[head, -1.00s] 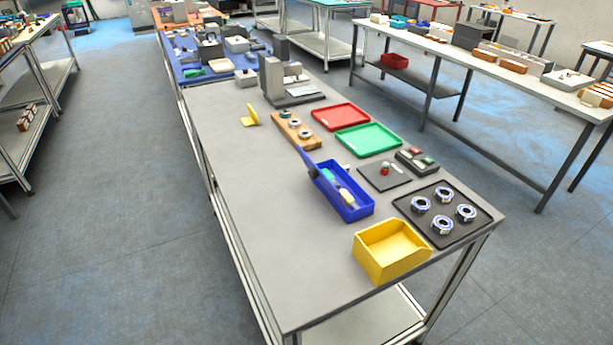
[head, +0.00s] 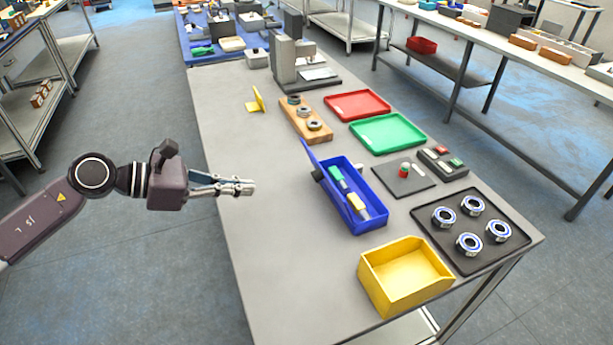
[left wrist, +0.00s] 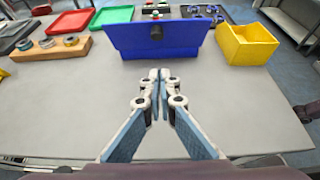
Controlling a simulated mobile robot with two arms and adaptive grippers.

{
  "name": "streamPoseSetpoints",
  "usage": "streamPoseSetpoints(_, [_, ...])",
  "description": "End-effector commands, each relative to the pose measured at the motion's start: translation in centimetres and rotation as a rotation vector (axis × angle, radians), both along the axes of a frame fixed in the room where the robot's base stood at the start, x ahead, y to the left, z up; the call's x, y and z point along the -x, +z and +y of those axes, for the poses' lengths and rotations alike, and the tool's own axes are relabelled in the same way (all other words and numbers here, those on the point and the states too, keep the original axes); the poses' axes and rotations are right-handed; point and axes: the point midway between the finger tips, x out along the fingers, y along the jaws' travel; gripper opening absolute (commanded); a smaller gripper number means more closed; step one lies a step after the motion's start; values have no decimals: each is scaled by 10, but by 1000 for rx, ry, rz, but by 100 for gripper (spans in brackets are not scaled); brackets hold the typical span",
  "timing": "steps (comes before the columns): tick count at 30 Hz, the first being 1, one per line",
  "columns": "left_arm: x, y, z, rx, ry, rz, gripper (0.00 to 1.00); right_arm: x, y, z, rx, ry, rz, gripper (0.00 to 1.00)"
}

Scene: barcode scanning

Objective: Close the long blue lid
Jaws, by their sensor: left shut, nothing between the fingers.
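The long blue box (head: 364,214) stands on the grey table with its blue lid (head: 317,163) tilted up, open, along its left long side. Inside lie a green-handled tool (head: 337,176) and a yellow-and-white item (head: 357,205). My left gripper (head: 252,187) is shut and empty above the table, to the left of the box and apart from it. In the left wrist view the shut fingertips (left wrist: 159,76) point at the blue lid's outer face (left wrist: 185,36), which has a dark knob (left wrist: 156,32). The lid hides the box's inside there. My right gripper is not in view.
A yellow bin (head: 404,279) stands in front of the box. A black tray (head: 470,251) with several rings, a dark plate (head: 403,184), green tray (head: 388,134) and wooden ring block (head: 300,117) are nearby. The table's left part (head: 270,240) is clear.

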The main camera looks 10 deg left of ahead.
Motion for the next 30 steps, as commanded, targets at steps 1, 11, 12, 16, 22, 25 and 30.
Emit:
streamPoseSetpoints(1, [0,0,-2,-4,-4,-3,0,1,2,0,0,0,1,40])
streamPoseSetpoints(11, [-26,-15,-40,7,-3,-3,0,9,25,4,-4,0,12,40])
streamPoseSetpoints(12, [-30,-18,-45,7,-1,-3,0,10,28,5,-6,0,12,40])
streamPoseSetpoints(16, [-43,-30,-64,7,-1,0,0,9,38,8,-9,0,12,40])
streamPoseSetpoints(22, [-61,-29,-89,5,0,-2,0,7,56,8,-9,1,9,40])
streamPoseSetpoints(25, [-67,-27,-97,4,0,-1,0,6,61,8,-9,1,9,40])
streamPoseSetpoints(30, [-71,-27,-104,2,0,0,0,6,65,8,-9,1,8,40])
